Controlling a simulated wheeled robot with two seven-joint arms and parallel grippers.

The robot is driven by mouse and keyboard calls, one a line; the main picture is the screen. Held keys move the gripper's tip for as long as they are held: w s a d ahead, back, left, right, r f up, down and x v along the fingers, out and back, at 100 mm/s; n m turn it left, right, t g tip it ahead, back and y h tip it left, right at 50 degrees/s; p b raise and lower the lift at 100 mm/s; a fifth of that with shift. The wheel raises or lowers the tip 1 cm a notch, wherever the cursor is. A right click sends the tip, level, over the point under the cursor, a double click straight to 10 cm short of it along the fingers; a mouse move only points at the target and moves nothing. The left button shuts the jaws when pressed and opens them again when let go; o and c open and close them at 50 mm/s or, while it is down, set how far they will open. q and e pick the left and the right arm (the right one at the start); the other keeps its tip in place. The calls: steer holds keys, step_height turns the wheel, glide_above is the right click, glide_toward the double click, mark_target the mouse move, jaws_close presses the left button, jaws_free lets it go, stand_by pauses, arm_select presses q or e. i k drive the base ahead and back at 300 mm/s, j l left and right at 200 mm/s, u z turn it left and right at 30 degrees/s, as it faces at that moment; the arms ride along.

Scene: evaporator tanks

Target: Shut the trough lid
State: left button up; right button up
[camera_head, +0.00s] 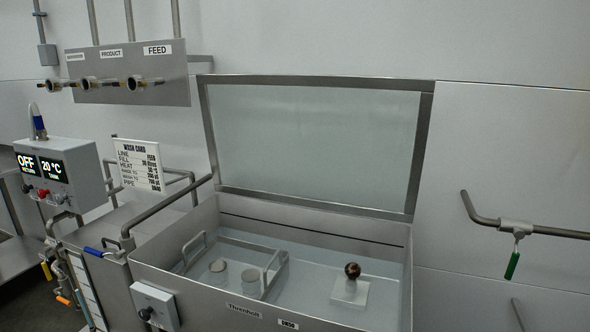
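The trough (208,291) is a grey metal basin at the lower middle of the head view. Its lid (315,140), a pale translucent panel in a grey metal frame, stands open and nearly upright along the trough's back edge. Neither of my grippers shows in this view.
In the trough are a handled tray (245,243) with two round pieces, and a dark ball on a pale block (350,292). A control box (58,173) and wash card (138,165) stand left. A green-handled pipe (515,230) is at right.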

mark_target(427, 86)
steer(key=i+j+u, duration=0.1)
steer(key=i+u, duration=0.2)
steer(key=u, duration=0.15)
steer(key=i+u, duration=0.3)
steer(key=u, duration=0.2)
